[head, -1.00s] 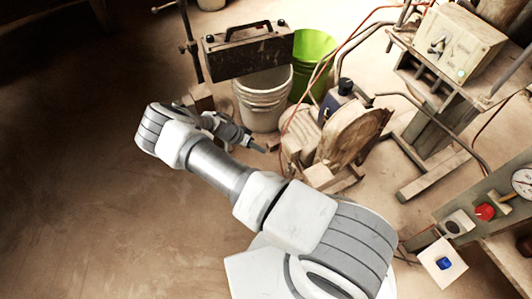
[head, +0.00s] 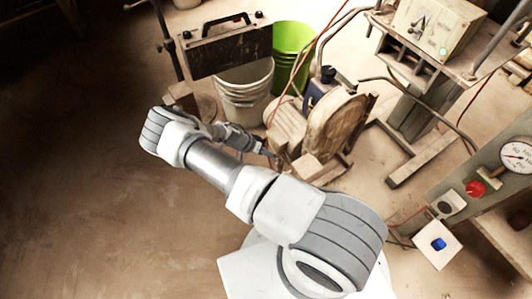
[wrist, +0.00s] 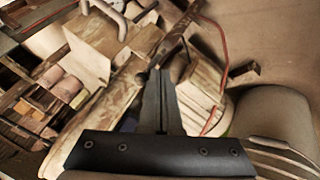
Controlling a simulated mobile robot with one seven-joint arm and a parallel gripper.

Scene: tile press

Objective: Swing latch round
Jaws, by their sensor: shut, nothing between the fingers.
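I cannot pick out the latch for certain in either view. My gripper (head: 271,154) is at the front of a worn wooden assembly with a round wooden disc (head: 331,126). In the wrist view its two dark fingers (wrist: 160,76) are together, with nothing seen between them. The fingertips are beside a long grained wooden piece (wrist: 98,98); contact cannot be told. A pale wooden block (wrist: 201,96) is just right of the fingers. A small brown bar (wrist: 243,74) sticks out beyond that block. Another pale block (wrist: 88,47) with a curved grey handle is at upper left.
A white bucket (head: 245,92) and a green bucket (head: 293,47) stand behind the gripper. A dark box (head: 230,50) with a handle is beside a post. A bench with a control box (head: 434,28) and a gauge panel (head: 474,188) are at right. Floor at left is clear.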

